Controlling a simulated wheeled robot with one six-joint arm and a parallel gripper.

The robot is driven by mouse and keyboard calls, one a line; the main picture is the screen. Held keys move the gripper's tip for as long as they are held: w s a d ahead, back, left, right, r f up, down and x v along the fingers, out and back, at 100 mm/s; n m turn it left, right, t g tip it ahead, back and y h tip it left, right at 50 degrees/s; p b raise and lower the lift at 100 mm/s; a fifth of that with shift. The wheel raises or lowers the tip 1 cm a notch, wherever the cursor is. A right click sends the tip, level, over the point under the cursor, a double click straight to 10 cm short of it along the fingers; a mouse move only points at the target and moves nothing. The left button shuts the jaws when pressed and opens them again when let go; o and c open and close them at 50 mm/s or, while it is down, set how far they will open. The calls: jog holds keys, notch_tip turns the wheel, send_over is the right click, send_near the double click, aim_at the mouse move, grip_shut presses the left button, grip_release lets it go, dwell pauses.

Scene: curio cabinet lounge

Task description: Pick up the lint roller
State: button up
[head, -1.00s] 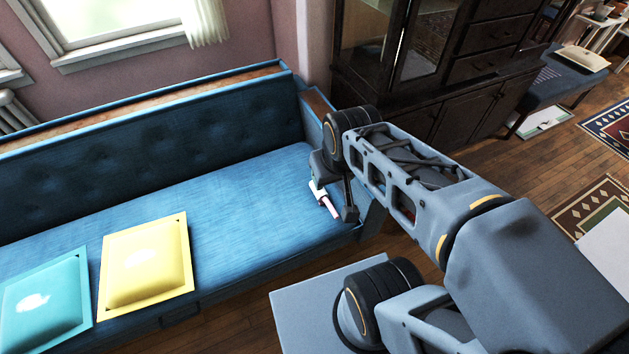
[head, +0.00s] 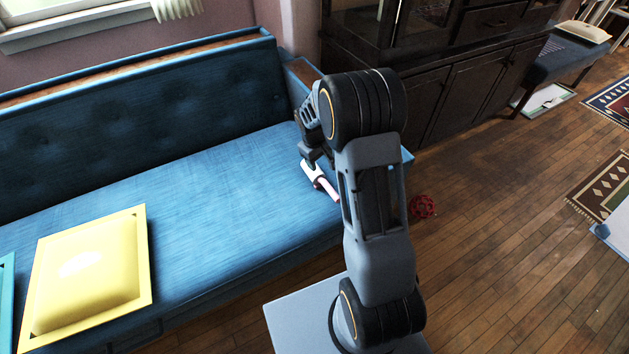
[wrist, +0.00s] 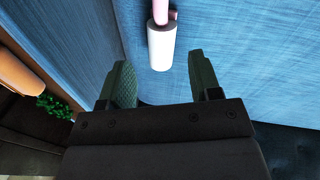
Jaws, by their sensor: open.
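The lint roller lies on the blue sofa seat (head: 200,190) near its right end. Its white roll (head: 312,170) and pink handle (head: 328,189) show in the head view, partly beside my arm. In the wrist view the white roll (wrist: 161,46) is near the top centre, with the pink handle (wrist: 161,11) running off the top edge. My gripper (wrist: 158,78) is open and empty in the wrist view, its two green fingers apart. The roll lies just past the fingertips, roughly between their lines. In the head view my gripper (head: 306,154) is partly hidden, close to the roll.
A yellow cushion (head: 95,265) lies on the sofa at left, with a teal one (head: 7,300) at the edge. The sofa's right armrest (head: 302,72) and a dark cabinet (head: 450,85) stand close behind my arm. A red object (head: 423,206) lies on the wooden floor.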

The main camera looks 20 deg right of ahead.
aim_at(323, 180)
jog(key=f, duration=0.3)
jog(key=d+f+b, duration=0.1)
jog(key=f, duration=0.1)
jog(key=f+b, duration=0.1)
jog(key=f, duration=0.2)
jog(key=shift+w+d+f, duration=0.2)
jog(key=shift+w+f, duration=0.05)
jog(key=shift+f, duration=0.05)
jog(key=shift+w+d+f+b, duration=0.15)
jog(key=shift+f+b, duration=0.55)
jog(key=shift+f, duration=0.6)
jog(key=shift+s+d+f+b, duration=0.15)
jog(key=shift+f+b, duration=0.5)
jog(key=shift+f, duration=0.65)
jog(key=shift+w, duration=0.1)
jog(key=shift+c, duration=0.3)
grip_shut()
jog(key=shift+r, duration=0.15)
